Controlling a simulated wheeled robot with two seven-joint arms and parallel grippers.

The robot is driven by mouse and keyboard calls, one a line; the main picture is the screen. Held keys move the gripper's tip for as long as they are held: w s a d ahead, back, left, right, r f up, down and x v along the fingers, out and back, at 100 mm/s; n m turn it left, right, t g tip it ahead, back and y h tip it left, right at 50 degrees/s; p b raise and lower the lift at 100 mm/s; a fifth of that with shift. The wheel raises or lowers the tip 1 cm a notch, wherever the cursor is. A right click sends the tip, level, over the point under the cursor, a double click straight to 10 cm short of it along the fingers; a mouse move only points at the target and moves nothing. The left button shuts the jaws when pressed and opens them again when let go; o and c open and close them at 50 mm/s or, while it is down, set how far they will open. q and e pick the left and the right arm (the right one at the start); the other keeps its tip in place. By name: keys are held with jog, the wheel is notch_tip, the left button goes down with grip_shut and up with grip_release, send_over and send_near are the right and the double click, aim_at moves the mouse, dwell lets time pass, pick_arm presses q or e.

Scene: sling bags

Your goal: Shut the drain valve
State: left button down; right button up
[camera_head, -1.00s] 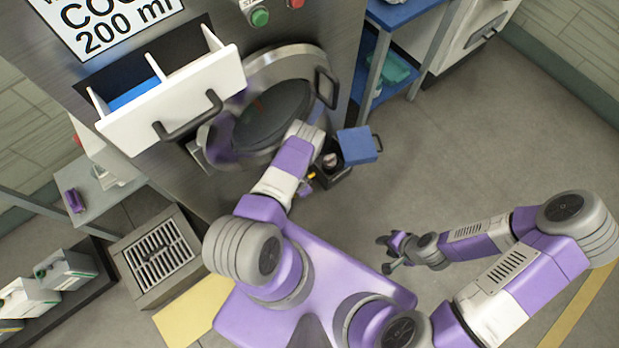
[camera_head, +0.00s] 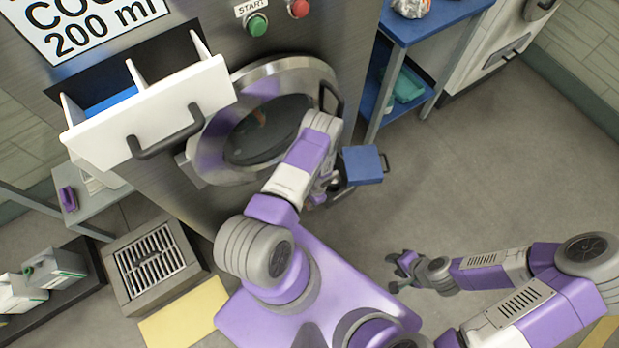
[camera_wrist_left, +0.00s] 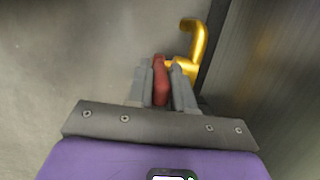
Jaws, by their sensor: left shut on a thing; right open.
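The drain valve's red lever (camera_wrist_left: 160,88) shows in the left wrist view beside a gold, bent pipe (camera_wrist_left: 196,42). My left gripper (camera_wrist_left: 163,72) has its two grey fingers closed around the red lever. In the head view my left forearm reaches down at the lower front of the steel machine (camera_head: 190,195), and the left hand and valve are mostly hidden behind it. A blue flap (camera_head: 362,165) with a dark handle stands open just right of that arm. My right gripper (camera_head: 400,270) is open and empty over the floor.
A white drawer (camera_head: 165,110) stands pulled out above the round machine door (camera_head: 265,130). A blue shelf (camera_head: 410,30) is at the right. A floor drain grate (camera_head: 155,260) and a yellow mat (camera_head: 182,315) lie at the lower left. The floor at right is clear.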

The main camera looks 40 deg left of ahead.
pick_arm(q)
jog(key=c, duration=1.1)
grip_release()
jog(key=p+v, duration=0.3)
jog(key=v, duration=0.4)
jog(key=shift+w+r, duration=0.1)
jog(key=shift+r, duration=0.2)
